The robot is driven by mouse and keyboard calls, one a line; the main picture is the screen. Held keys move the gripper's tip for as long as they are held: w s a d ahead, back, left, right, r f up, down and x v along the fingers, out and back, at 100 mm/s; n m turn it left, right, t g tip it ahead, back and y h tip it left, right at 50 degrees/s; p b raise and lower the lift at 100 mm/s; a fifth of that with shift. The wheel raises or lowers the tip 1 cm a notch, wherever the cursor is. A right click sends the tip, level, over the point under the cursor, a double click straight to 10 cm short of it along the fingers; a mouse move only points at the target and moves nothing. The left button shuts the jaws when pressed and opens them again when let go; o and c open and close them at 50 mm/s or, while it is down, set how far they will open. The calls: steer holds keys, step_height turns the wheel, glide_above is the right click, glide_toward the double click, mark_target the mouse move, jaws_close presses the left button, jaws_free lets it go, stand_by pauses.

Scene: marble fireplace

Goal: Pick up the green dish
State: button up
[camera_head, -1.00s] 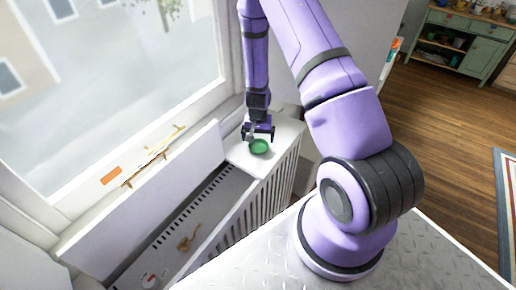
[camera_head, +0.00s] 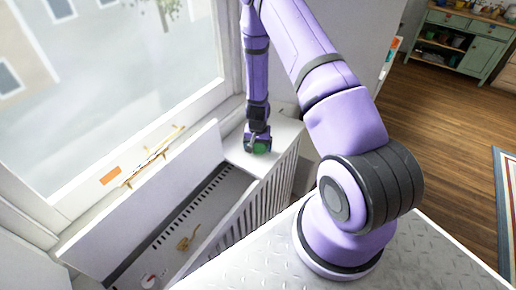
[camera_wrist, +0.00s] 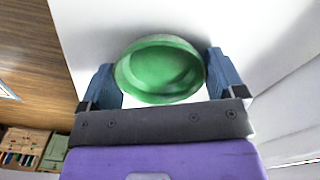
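The green dish (camera_head: 262,148) is a small round bowl on the white ledge at the far end of the radiator cover. In the wrist view, the dish (camera_wrist: 160,70) lies between the two blue fingers of my gripper (camera_wrist: 164,76). The fingers are wide apart, one on each side of the rim and very close to it; whether they touch it I cannot tell. In the head view, my gripper (camera_head: 257,140) points down over the dish and hides part of it.
The white ledge (camera_head: 262,164) is narrow, beside the window. An open slot (camera_head: 195,215) with small items lies nearer, behind a slatted panel (camera_head: 250,210). A raised white board (camera_head: 150,190) stands along the window. A green cabinet (camera_head: 465,42) is far right.

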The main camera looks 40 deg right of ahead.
steer(key=shift+c, duration=0.9)
steer(key=shift+r, duration=0.15)
